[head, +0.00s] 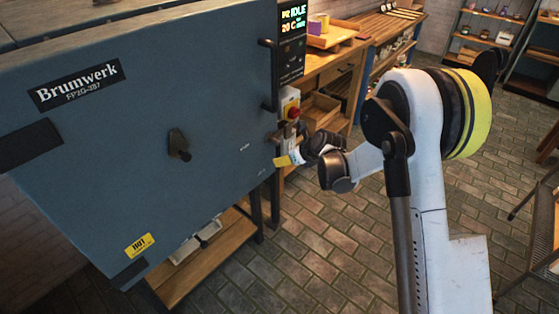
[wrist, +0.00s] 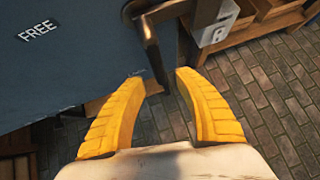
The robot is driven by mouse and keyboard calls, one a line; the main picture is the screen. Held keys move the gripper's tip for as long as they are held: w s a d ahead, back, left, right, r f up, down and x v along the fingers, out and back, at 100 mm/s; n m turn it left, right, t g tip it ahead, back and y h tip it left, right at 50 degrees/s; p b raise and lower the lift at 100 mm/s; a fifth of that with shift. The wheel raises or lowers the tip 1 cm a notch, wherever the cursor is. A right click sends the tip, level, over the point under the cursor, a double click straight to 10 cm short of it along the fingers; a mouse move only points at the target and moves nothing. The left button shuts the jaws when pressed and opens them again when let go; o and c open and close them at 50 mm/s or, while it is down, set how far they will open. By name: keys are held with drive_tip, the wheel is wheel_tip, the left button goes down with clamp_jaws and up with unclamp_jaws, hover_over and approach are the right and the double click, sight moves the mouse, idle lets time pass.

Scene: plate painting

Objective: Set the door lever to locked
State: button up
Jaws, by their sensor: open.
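The blue kiln door (head: 190,95) is shut and fills the left of the head view. The door lever (wrist: 153,50) is a dark metal bar at the door's right edge, with its arm pointing down and slightly right in the wrist view. A "FREE" label (wrist: 38,31) is on the door left of it; a white plate with a padlock sign (wrist: 217,30) is to its right. My gripper (wrist: 158,80) is open, its yellow fingers on either side of the lever's lower end in the picture. I cannot tell whether they touch it. In the head view my gripper (head: 287,160) is small and partly hidden.
A wooden workbench (head: 330,62) is behind. The brick floor (head: 320,250) is open below.

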drive_tip(key=v, duration=0.6)
